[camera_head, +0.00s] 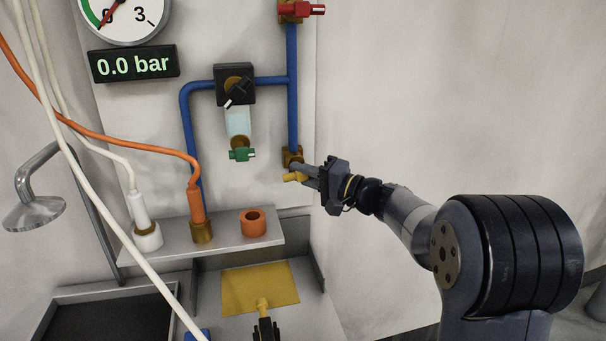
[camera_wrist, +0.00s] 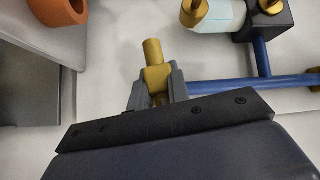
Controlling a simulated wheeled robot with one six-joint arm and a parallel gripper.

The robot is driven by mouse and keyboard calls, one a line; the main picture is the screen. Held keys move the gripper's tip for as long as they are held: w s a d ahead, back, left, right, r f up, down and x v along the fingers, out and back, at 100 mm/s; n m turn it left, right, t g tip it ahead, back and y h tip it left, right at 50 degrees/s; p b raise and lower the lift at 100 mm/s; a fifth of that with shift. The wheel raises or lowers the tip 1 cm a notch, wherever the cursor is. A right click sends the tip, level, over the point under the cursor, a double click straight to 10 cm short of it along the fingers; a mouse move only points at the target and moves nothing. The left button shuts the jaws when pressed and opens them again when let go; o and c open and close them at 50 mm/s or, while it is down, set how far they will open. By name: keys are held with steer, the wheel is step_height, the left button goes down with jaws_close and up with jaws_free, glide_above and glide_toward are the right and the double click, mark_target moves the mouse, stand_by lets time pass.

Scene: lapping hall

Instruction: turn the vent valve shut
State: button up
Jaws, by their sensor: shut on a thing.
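A brass valve (camera_head: 292,156) sits at the lower end of the vertical blue pipe. I take it for the vent valve, though I see no label. My gripper (camera_head: 303,171) comes in from the right and is shut on this handle. In the wrist view the yellow handle (camera_wrist: 153,52) sticks out between the two grey fingers (camera_wrist: 156,92). Part of the handle is hidden by the fingers.
A red-handled valve (camera_head: 312,10) is at the pipe's top. A black regulator (camera_head: 235,84) with a green valve (camera_head: 242,155) below hangs left. A display (camera_head: 134,65) reads 0.0 bar. A shelf (camera_head: 229,231) with hose fittings and an orange ring (camera_head: 253,222) lies lower left.

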jaws_close()
steer(key=shift+f, duration=0.1)
steer(key=shift+f+b, duration=0.2)
steer(key=shift+b, duration=1.05)
steer(key=shift+m+t+b, duration=0.3)
steer(key=shift+m+b, duration=0.1)
steer(key=shift+b, duration=0.65)
steer(key=shift+r+m+y+b, duration=0.15)
steer(key=shift+m+y+b, duration=0.2)
steer(key=shift+b, duration=0.4)
steer(key=shift+r, duration=0.1)
